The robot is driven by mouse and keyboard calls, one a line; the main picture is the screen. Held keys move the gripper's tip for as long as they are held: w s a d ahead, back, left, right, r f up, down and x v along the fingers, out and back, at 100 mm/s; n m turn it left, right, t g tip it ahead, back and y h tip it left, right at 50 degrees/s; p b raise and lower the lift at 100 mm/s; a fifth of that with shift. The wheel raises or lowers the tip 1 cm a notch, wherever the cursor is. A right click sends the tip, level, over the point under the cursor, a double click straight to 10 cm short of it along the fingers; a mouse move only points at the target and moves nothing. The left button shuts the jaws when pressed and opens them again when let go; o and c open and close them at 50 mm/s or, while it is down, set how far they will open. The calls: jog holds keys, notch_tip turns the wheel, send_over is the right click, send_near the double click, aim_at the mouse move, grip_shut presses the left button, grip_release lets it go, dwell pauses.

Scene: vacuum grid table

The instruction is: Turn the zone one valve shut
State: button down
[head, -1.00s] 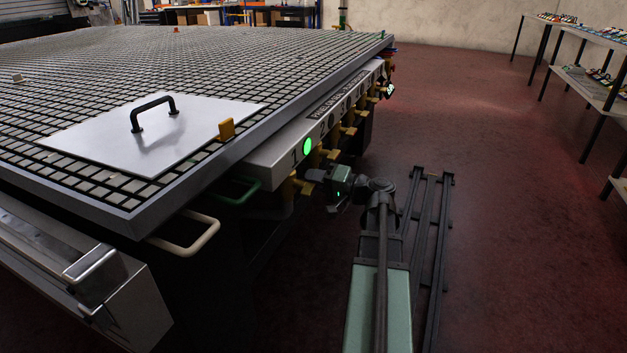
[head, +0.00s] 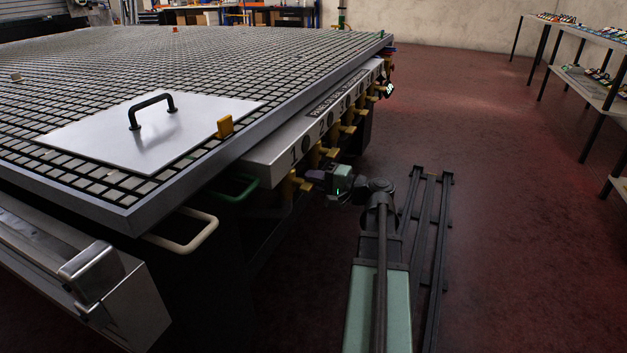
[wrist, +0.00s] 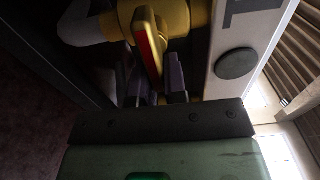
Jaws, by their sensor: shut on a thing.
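The yellow zone one valve (head: 295,183) is under the front panel, below the numeral 1. In the wrist view its yellow lever (wrist: 148,45) with a red stripe runs down between the two purple fingers. My gripper (wrist: 156,88) is shut on the lever; it also shows in the head view (head: 312,178), at the valve's right. The round zone one lamp (wrist: 236,63) beside the numeral is dark. The fingertip contact is partly shadowed.
More yellow valves (head: 333,151) stand in a row along the panel (head: 262,173), close to my gripper. A white plate with a black handle (head: 150,135) lies on the grid table.

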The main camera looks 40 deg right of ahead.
jog(key=c, duration=1.2)
grip_release()
jog(key=shift+o, duration=0.2)
jog(key=shift+s, duration=0.1)
jog(key=v, duration=1)
jog(key=shift+s+d, duration=0.2)
jog(key=shift+s, duration=0.1)
